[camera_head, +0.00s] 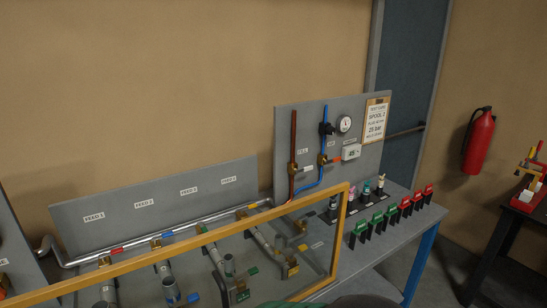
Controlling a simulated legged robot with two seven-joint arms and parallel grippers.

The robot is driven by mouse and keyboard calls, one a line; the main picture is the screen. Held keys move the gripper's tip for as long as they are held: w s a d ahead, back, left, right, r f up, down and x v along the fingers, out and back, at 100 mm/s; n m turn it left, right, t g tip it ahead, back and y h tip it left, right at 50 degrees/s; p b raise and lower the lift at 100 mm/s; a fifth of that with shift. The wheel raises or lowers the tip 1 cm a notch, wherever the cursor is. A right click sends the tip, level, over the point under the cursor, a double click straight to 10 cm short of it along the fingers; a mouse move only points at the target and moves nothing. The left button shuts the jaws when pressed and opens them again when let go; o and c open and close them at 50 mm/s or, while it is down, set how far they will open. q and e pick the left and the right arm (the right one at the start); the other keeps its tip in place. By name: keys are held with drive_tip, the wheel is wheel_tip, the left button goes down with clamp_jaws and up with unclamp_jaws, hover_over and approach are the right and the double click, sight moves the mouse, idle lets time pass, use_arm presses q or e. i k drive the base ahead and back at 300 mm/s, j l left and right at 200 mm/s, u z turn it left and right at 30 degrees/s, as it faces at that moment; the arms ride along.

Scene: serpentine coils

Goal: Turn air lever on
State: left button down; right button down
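A grey upright panel (284,125) stands at the back of the bench, right of centre. It carries a blue pipe (325,125) and a brown-red pipe (293,130), each with a brass valve. An orange-red lever (333,160) sticks out roughly sideways to the right at the blue pipe's valve (322,159). A pale handle shows by the brown-red pipe's valve (293,169). Neither of my grippers is in view.
A wood-framed clear screen (338,230) stands in front of the pipes. A round gauge (344,123), a small display (351,152) and a notice (376,120) are on the panel. Green and red clips (377,222) line the bench. A fire extinguisher (479,140) hangs at right.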

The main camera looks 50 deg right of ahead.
sight(338, 158)
drive_tip(key=z, duration=2.15)
drive_tip(key=i+l+u, duration=0.25)
drive_tip(key=i+l, duration=0.15)
drive_tip(key=l, duration=0.25)
drive_tip(key=i+l+u, duration=0.1)
drive_tip(key=l, duration=0.25)
drive_tip(key=i+l+u, duration=0.25)
drive_tip(key=i+l, duration=0.15)
drive_tip(key=l, duration=0.35)
drive_tip(key=i+l+u, duration=0.15)
drive_tip(key=l, duration=0.2)
